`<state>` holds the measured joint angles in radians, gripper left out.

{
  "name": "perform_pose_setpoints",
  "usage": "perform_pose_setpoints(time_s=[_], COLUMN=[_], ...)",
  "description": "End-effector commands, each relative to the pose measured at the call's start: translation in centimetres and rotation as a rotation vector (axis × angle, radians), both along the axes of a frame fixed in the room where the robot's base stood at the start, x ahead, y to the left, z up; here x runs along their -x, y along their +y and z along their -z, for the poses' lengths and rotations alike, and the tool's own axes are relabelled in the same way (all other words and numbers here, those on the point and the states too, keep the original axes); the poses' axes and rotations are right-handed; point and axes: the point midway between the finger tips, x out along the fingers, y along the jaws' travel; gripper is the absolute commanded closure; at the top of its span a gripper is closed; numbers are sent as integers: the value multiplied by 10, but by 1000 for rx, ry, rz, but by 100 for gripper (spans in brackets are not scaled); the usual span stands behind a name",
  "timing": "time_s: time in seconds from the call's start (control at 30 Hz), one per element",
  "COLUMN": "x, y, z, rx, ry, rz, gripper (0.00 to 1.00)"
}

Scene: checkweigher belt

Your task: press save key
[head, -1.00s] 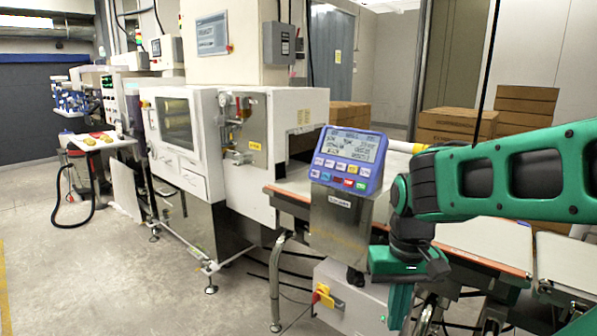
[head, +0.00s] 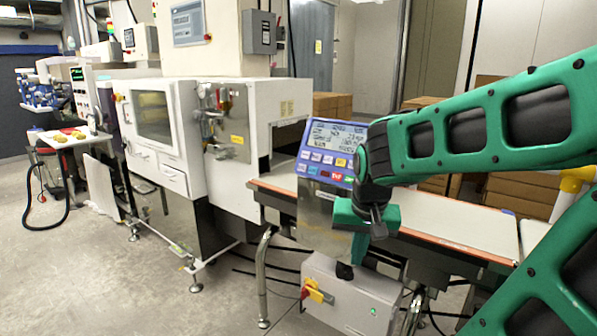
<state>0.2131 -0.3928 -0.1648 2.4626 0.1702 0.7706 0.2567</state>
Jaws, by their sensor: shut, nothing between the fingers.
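A blue control panel (head: 322,168) with a grey display (head: 335,139) and rows of small coloured keys stands on a steel post beside the conveyor belt. The key labels are too small for me to read, so I cannot tell which one is the save key. My green arm covers the panel's right edge. My gripper (head: 358,262) is shut and empty. It points down in front of the steel post, below and to the right of the keys, apart from them in the picture.
The conveyor belt (head: 465,222) runs behind my arm to the right. A grey box with a red and yellow switch (head: 317,292) sits low below the panel. A white machine (head: 165,135) stands to the left. Open floor (head: 110,285) lies at the lower left.

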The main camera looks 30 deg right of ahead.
Motion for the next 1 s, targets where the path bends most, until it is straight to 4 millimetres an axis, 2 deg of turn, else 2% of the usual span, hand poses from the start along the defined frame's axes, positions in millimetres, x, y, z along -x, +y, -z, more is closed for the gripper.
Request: perform_pose_setpoints(time_s=[0.03, 0.2, 0.3, 0.4, 0.5, 0.6, 0.7, 0.8, 1.0], x=[-30, -126, -181, -231, -271, -299, -316, -323, -324], y=[-6, -20, -20, -17, -10, -4, 0, 3, 3], z=[-7, -40, -62, -85, -104, -120, -130, -135, -136], rx=[22, 51, 36, -3, -54, -101, -135, -152, -155], ry=[-64, -318, -474, -625, -751, -845, -902, -929, -933], rz=[39, 177, 247, 304, 349, 379, 398, 407, 408], gripper=[100, 100, 100, 100, 100, 100, 100, 100, 100])
